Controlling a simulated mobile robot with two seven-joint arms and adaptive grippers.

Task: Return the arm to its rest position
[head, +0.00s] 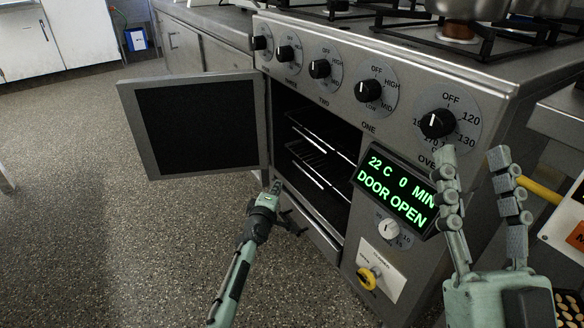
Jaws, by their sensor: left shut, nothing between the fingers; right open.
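My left arm reaches up from the bottom middle, and its gripper (276,188) is shut and empty. It is in front of the oven opening, near the lower inner corner of the open oven door (196,122). I cannot tell whether it touches the door or the oven. My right gripper (473,160) is at the right with its two fingers upright and apart, open and empty. It is in front of the oven's control side and partly covers the green display (395,195), which reads "22 C 0 MIN DOOR OPEN".
The oven (318,150) has wire racks inside and a row of black knobs (368,90) above. Pots (470,8) stand on the stovetop (440,42). A yellow knob (367,279) is low on the front. Speckled floor (110,235) is clear at the left. Cabinets (190,45) stand behind.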

